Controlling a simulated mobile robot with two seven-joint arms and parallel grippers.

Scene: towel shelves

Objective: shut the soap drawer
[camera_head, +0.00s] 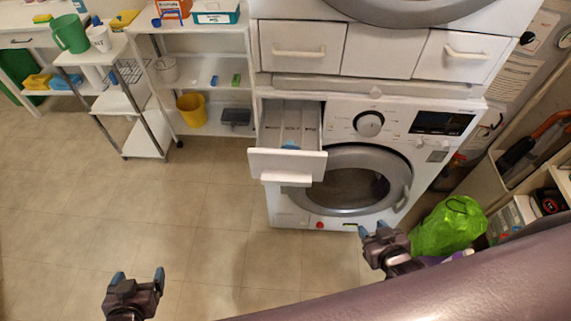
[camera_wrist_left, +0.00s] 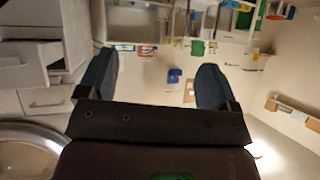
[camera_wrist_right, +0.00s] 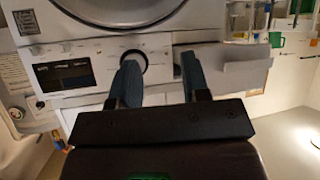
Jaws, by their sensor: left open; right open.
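The soap drawer (camera_head: 288,160) is pulled out of the upper left of the lower washing machine (camera_head: 340,130). Its white front stands well forward of the machine, and something blue shows inside its tray. In the right wrist view the drawer (camera_wrist_right: 232,76) shows at the right, beyond the fingers. My left gripper (camera_head: 138,277) is open and empty over the floor, left of and nearer than the drawer. My right gripper (camera_head: 376,228) is open and empty in front of the machine's lower right, to the right of the drawer. Neither gripper touches the drawer.
A round door (camera_head: 350,182) is below the drawer, and closed drawers with handles (camera_head: 300,53) are above it. A green bag (camera_head: 448,226) lies right of the machine. A white shelf with a yellow bin (camera_head: 192,109) stands left. Floor before the drawer is clear.

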